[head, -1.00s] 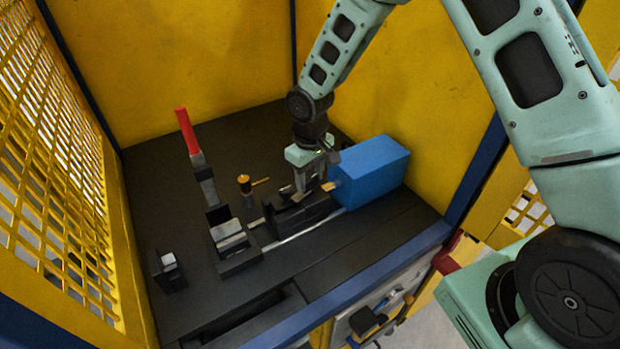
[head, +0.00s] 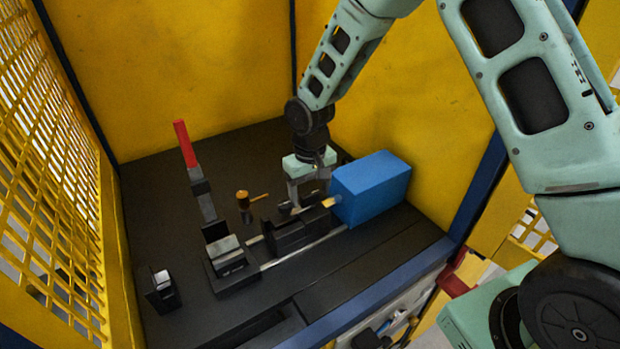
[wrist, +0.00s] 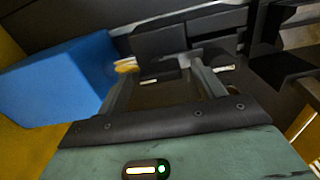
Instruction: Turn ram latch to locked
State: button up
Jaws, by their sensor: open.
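My gripper (head: 308,200) points down over the dark clamp block (head: 290,235) beside the blue box, with its fingers apart. In the wrist view my gripper (wrist: 163,85) is open, and nothing is clearly held between its fingers. A small dark bar with a pale end (wrist: 148,81) shows between the fingers, and a silver-tipped piece (wrist: 222,68) lies just right of the right finger. I cannot tell which of these is the ram latch, or its angle. A brass rod (head: 331,202) joins the blue box (head: 372,187) to the block; the fingers partly hide that area.
A red-handled lever (head: 185,143) stands upright at the left. A brass-headed pin with a side handle (head: 243,197) stands behind the rails. A second block (head: 230,262) and a small black stand (head: 162,290) are to the left. Yellow walls enclose the dark bench.

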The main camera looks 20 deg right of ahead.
aim_at(310, 193)
notch_tip(310, 193, up, 17)
jog(key=b, duration=0.4)
jog(key=shift+r, duration=0.2)
